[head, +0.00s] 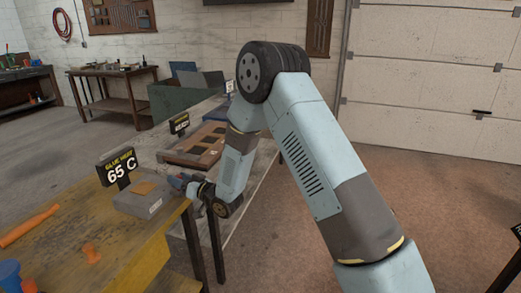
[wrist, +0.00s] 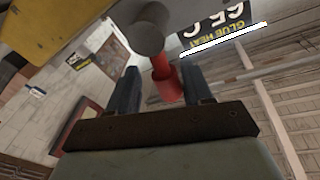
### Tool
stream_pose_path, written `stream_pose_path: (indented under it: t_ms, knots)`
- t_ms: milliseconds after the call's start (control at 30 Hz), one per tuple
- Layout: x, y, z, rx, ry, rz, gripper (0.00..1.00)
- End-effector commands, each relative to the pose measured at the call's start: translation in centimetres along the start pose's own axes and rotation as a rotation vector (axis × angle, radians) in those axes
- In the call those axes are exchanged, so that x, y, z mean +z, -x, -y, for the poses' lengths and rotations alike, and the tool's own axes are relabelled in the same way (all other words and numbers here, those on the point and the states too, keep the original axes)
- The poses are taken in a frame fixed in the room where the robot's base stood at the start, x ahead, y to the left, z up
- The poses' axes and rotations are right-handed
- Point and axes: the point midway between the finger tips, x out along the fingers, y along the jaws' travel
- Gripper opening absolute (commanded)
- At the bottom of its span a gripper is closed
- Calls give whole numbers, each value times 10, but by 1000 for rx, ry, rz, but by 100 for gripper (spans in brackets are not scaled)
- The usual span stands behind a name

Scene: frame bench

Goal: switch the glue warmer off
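The glue warmer (head: 140,199) is a small grey box with an orange patch on top, at the right end of the yellow bench. Its black sign (head: 118,168) reads "GLUE HEAT 65 C"; the sign also shows upside down in the wrist view (wrist: 222,27). My gripper (head: 180,182) is at the box's right side in the head view. In the wrist view my gripper (wrist: 159,72) has its two dark fingers apart. A red lever (wrist: 166,80) with a grey round part (wrist: 150,30) lies between them, with gaps showing on both sides. The head view does not show the lever clearly.
The yellow bench (head: 95,240) holds an orange tube (head: 30,226), a blue item (head: 9,272) and a small orange piece (head: 91,254). Behind my gripper a grey table carries a brown framed panel (head: 195,145) and another sign (head: 179,124). Open floor lies to the right.

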Motion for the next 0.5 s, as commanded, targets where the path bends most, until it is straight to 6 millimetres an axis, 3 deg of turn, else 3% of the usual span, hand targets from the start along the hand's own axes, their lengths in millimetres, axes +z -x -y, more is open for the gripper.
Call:
stream_pose_path:
  t_ms: [467, 500]
  knots:
    - [4, -2, -18, 48, -352, 58, 49]
    - [3, 7, -19, 50, -350, 57, 49]
